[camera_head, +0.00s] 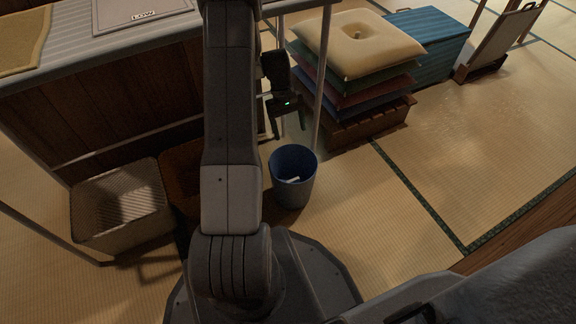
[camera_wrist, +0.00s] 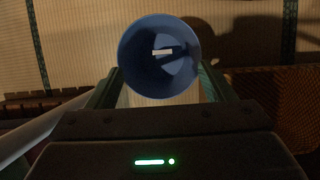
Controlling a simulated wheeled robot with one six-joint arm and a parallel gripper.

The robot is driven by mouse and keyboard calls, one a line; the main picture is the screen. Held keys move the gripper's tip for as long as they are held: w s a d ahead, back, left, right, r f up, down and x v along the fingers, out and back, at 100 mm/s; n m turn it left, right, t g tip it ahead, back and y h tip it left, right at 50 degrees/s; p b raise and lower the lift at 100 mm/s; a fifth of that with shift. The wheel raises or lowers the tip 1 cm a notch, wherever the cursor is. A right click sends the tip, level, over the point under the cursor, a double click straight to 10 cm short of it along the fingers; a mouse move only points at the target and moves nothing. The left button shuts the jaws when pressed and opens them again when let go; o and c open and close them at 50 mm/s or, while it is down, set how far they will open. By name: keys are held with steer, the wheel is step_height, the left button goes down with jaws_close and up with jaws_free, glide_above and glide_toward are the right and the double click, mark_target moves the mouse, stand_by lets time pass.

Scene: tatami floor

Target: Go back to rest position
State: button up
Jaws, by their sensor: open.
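My gripper (camera_head: 289,122) hangs down from the arm, just above and a little behind the blue bin in the head view. Its fingers are spread and nothing is between them. In the wrist view my gripper (camera_wrist: 160,88) shows its two fingers apart, with the bin beyond them. The blue bin (camera_head: 291,190) stands upright on the tatami and also shows in the wrist view (camera_wrist: 128,62). A small white object (camera_wrist: 162,52) lies inside the bin, and it also shows in the head view (camera_head: 293,180).
A cushion stack (camera_head: 356,45) on a wooden base stands behind the bin. A blue chest (camera_head: 428,42) is beyond it. A counter (camera_head: 110,45) fills the left, with a wicker basket (camera_head: 118,205) below. Open tatami (camera_head: 470,130) lies to the right.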

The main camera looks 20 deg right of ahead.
steer(key=shift+s+f, duration=0.1)
steer(key=shift+f, duration=0.05)
steer(key=b+x, duration=0.4)
steer(key=x, duration=0.3)
step_height(320, 180, up, 6)
steer(key=p, duration=0.5)
steer(key=shift+f, duration=0.15)
